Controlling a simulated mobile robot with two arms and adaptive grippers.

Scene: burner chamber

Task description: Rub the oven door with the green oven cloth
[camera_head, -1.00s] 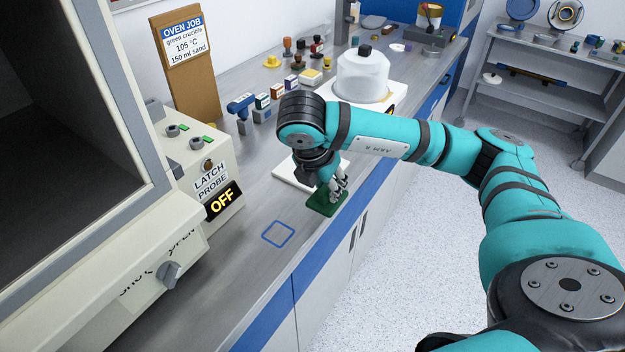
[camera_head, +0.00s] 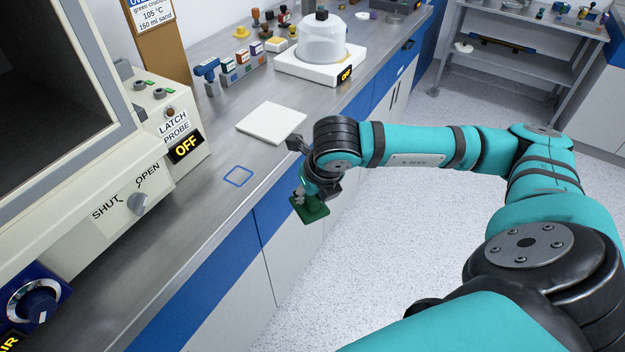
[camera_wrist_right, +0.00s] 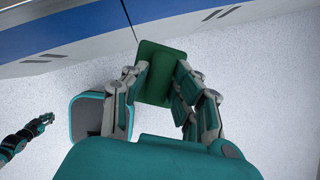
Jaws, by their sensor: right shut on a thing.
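The green oven cloth (camera_head: 314,211) is held by my right gripper (camera_head: 307,194) in front of the bench's front edge, over the floor side. In the right wrist view, the cloth (camera_wrist_right: 158,62) shows as a flat green pad between the fingers of my right gripper (camera_wrist_right: 160,82). The oven door (camera_head: 50,75), a dark panel in a grey frame, is at the far left, well apart from the cloth. My left gripper (camera_wrist_right: 44,119) appears small at the left edge of the right wrist view; its finger opening is unclear.
Below the door are a SHUT/OPEN knob (camera_head: 138,203) and a blue dial (camera_head: 38,302). The latch probe box (camera_head: 170,115) reads OFF. A white slab (camera_head: 272,122) and a blue square outline (camera_head: 238,176) lie on the bench (camera_head: 205,215). Floor right of the bench is clear.

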